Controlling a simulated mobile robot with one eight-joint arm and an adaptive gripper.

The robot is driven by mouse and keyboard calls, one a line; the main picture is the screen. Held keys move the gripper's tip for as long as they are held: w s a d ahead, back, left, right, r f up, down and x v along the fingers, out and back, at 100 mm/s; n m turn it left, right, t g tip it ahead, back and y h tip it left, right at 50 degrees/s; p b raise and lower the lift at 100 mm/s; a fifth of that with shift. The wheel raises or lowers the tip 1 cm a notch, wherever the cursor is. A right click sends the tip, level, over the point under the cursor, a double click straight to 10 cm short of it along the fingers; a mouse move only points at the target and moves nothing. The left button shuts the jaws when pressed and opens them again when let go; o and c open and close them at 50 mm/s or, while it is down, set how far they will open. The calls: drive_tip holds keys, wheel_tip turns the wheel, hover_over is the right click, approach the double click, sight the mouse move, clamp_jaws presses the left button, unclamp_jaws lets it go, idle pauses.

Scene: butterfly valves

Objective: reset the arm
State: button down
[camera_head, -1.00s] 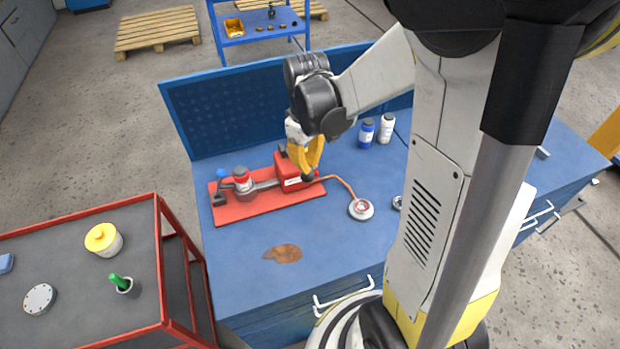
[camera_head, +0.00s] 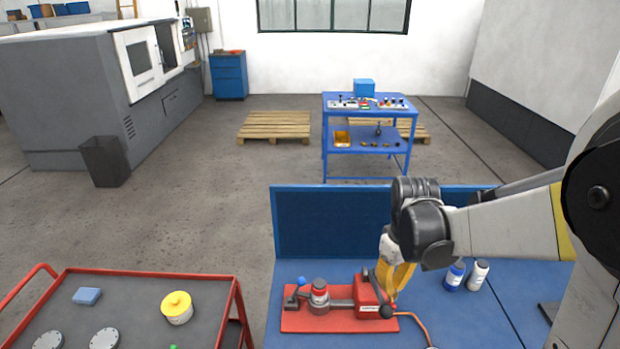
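My arm reaches in from the right edge over the blue workbench (camera_head: 300,270), bent at a dark joint.
A blue bottle (camera_head: 454,277) and a white bottle (camera_head: 478,274) stand right of my gripper, under the forearm. A red-framed cart (camera_head: 215,290) with a yellow-lidded pot (camera_head: 177,307) is at left.

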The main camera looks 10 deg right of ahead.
drive_tip(key=s+a+f+m+t+b, duration=0.3)
drive_tip(key=s+a+f+t+b, duration=0.4)
drive_tip(key=b, duration=1.5)
wheel_tip(320, 180, down, 4)
drive_tip(key=shift+s+a+f+m, duration=0.1)
drive_tip(key=shift+s+a+m, duration=0.2)
drive_tip(key=shift+s+a, duration=0.75)
